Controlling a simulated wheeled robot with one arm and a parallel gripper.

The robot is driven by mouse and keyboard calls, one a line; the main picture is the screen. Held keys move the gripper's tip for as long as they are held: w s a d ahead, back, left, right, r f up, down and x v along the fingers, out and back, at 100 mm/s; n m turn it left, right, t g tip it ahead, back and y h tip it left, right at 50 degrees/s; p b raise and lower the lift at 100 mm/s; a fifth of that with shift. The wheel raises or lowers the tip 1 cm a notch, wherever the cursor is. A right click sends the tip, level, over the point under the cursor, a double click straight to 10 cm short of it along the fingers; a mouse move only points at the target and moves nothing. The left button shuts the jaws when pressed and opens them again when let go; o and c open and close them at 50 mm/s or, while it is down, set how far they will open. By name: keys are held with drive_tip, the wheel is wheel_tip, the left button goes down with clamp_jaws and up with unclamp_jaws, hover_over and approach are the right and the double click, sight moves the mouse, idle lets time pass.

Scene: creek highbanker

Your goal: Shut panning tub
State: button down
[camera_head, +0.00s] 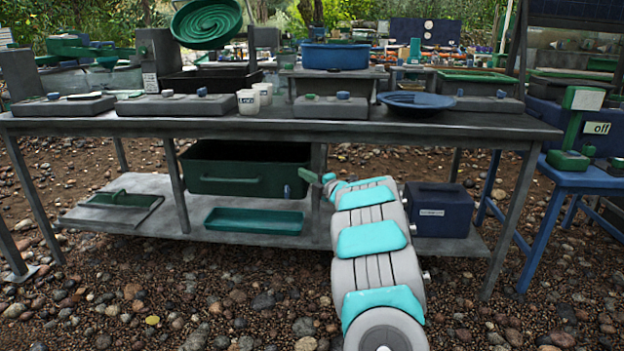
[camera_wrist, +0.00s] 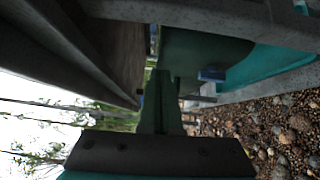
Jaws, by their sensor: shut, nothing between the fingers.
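A dark green tub (camera_head: 243,180) with a long front handle bar stands on the lower shelf under the workbench. I take it as the panning tub, though no readable label shows on it. Its top looks open and dark inside. A small blue piece (camera_head: 287,191) sits at its front right corner. My gripper (camera_head: 305,175) is shut and empty, just right of the tub near a table leg. In the wrist view my green fingers (camera_wrist: 160,75) point toward the green tub wall (camera_wrist: 205,50), and the blue piece (camera_wrist: 212,74) shows beside them. I cannot tell whether they touch the tub.
A teal tray (camera_head: 254,221) lies in front of the tub on the shelf (camera_head: 180,235). A dark blue box (camera_head: 440,210) stands right of my arm. The workbench top (camera_head: 230,126) overhangs, and its legs (camera_head: 176,185) limit side room. Pebbly ground lies in front.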

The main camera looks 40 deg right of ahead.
drive_tip(key=s+p, duration=0.1)
drive_tip(key=s, duration=0.9)
drive_tip(key=shift+a+f, duration=0.25)
drive_tip(key=shift+a, duration=0.2)
wheel_tip(320, 180, up, 6)
drive_tip(key=w+a+m+g+h+p, duration=0.2)
drive_tip(key=w+m+g+h+p, duration=0.1)
drive_tip(key=m+h, duration=0.2)
drive_tip(key=s+a+r+m+g+h+p, duration=0.25)
drive_tip(key=s+a+m+g, duration=0.25)
drive_tip(key=a+m, duration=0.25)
drive_tip(key=s+a+f+m+g+y+p, duration=0.1)
drive_tip(key=s+a+g, duration=0.5)
drive_tip(key=s+a, duration=1.1)
drive_tip(key=s+a+f+m+g+y+p, duration=0.2)
drive_tip(key=s+a+m+g+y+p, duration=0.2)
drive_tip(key=s+a, duration=1.4)
drive_tip(key=a+g+y+p, duration=0.1)
drive_tip(key=a+g+y, duration=0.1)
drive_tip(key=a, duration=0.3)
drive_tip(key=shift+s+a+f+y, duration=0.25)
drive_tip(key=shift+s+y, duration=0.05)
drive_tip(key=shift+y, duration=0.55)
